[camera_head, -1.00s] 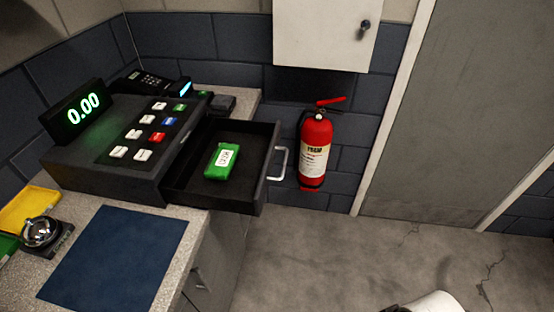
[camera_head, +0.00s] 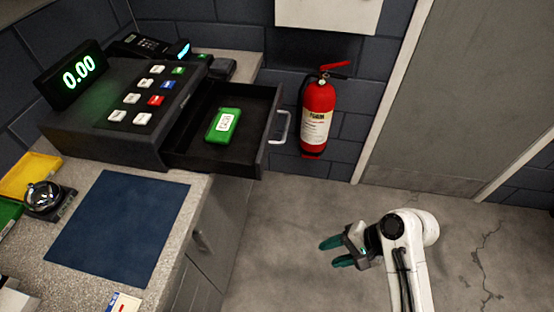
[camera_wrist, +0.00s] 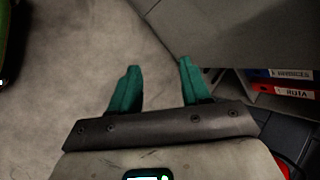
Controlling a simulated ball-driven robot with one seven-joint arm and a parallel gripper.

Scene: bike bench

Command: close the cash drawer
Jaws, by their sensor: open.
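The cash drawer (camera_head: 184,153) is pulled out from the right side of the black cash register (camera_head: 75,135) on the counter. A green packet with a white label (camera_head: 223,125) lies in it. The drawer's metal handle (camera_head: 284,128) is on its right-hand front. My gripper (camera_head: 333,253) is in the lower middle of the head view, over the floor, right of and below the drawer and apart from it. Its green fingers are open and empty. In the wrist view the two spread fingers (camera_wrist: 158,85) have nothing between them; the drawer does not clearly show there.
A red fire extinguisher (camera_head: 317,115) hangs on the wall just right of the handle. The counter (camera_head: 90,290) holds a blue mat (camera_head: 118,228) and a bell (camera_head: 42,198). Labelled binders (camera_wrist: 290,83) show at right in the wrist view. The floor (camera_head: 285,215) before the drawer is clear.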

